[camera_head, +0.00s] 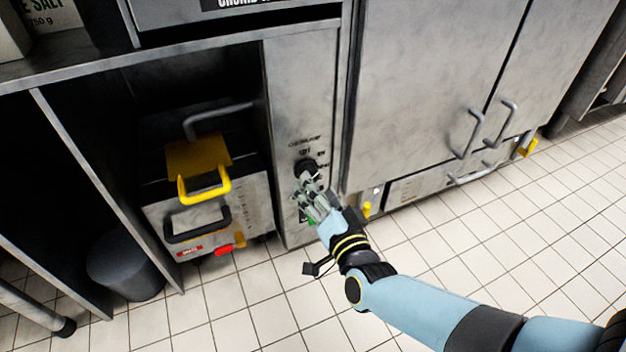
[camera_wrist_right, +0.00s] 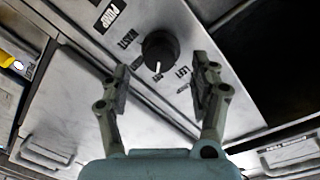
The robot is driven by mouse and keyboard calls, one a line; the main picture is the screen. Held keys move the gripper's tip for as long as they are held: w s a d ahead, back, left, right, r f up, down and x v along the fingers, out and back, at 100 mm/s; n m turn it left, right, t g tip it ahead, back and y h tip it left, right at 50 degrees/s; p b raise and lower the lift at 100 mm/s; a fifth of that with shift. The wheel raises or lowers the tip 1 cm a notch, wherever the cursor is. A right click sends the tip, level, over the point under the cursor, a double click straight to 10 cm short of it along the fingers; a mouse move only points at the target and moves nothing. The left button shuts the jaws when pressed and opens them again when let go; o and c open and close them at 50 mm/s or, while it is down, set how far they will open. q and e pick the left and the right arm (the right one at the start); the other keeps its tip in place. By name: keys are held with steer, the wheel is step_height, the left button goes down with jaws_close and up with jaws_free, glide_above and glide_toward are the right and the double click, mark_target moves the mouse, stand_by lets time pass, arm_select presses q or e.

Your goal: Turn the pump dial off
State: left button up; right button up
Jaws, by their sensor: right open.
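The pump dial (camera_head: 305,167) is a round black knob on the grey metal panel left of the tall doors. In the right wrist view the dial (camera_wrist_right: 160,48) shows a white pointer mark toward the bottom of that picture. Labels around it include PUMP, WASTE and LEFT; others are too small to read surely. My right gripper (camera_head: 309,183) is in front of the panel, just below the dial. In the wrist view its open, empty fingers (camera_wrist_right: 161,72) lie to either side of the dial, and I see no contact. My left gripper is not in view.
A fryer-like unit with a yellow handle (camera_head: 207,187) and a black handle (camera_head: 197,226) stands left of the panel. Steel doors (camera_head: 430,90) with bar handles are on the right. A dark bin (camera_head: 125,270) sits at lower left. The tiled floor (camera_head: 480,260) is clear.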

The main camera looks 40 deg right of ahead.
steer(key=v, duration=0.8)
